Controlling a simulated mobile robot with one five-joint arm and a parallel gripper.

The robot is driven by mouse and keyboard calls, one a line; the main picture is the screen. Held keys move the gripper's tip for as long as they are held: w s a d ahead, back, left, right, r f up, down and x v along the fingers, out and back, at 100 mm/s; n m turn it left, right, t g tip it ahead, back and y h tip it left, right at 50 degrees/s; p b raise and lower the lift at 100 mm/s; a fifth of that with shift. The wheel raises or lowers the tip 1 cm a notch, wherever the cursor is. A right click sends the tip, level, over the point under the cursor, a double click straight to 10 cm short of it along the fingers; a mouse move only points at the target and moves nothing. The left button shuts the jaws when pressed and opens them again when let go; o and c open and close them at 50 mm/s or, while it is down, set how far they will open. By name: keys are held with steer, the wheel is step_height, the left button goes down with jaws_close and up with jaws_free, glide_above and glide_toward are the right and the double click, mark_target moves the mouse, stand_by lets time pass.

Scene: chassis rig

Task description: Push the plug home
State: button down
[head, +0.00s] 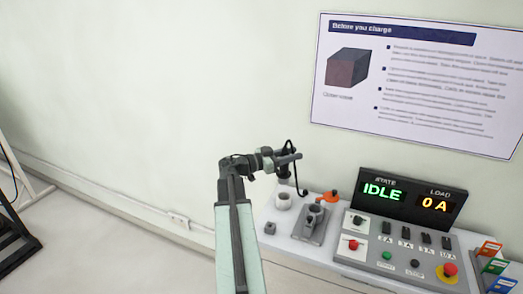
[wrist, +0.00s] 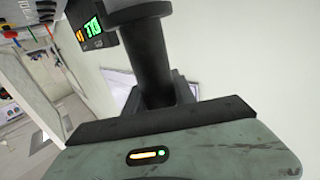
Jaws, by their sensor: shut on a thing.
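My gripper (head: 285,158) is shut on a dark plug (head: 285,172) and holds it in the air above the left end of the bench. A thin black cable hangs from it in a hook shape. In the wrist view the plug (wrist: 150,55) is a black cylinder with a wide flange, filling the upper middle. A grey fixture with a dark round fitting (head: 314,216) stands on the bench, lower and to the right of the plug, clearly apart from it. I cannot tell whether this fitting is the plug's socket.
A white ring-shaped holder (head: 283,201) and an orange-topped part (head: 331,196) stand near the fixture. A control panel (head: 400,248) with switches and buttons lies to the right. Its display (head: 410,200) reads IDLE and 0 A. A poster (head: 420,85) hangs on the wall behind.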

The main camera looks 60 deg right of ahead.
mark_target(284, 175)
step_height(284, 175, down, 7)
steer(key=d+b, duration=0.1)
steer(key=b, duration=0.6)
steer(key=shift+s, duration=0.2)
stand_by(0.4)
stand_by(1.2)
steer(key=shift+f+b, duration=2.2)
steer(key=shift+b, duration=0.05)
steer(key=c, duration=0.9)
jaws_free()
steer(key=shift+c, duration=0.2)
steer(key=v, duration=0.8)
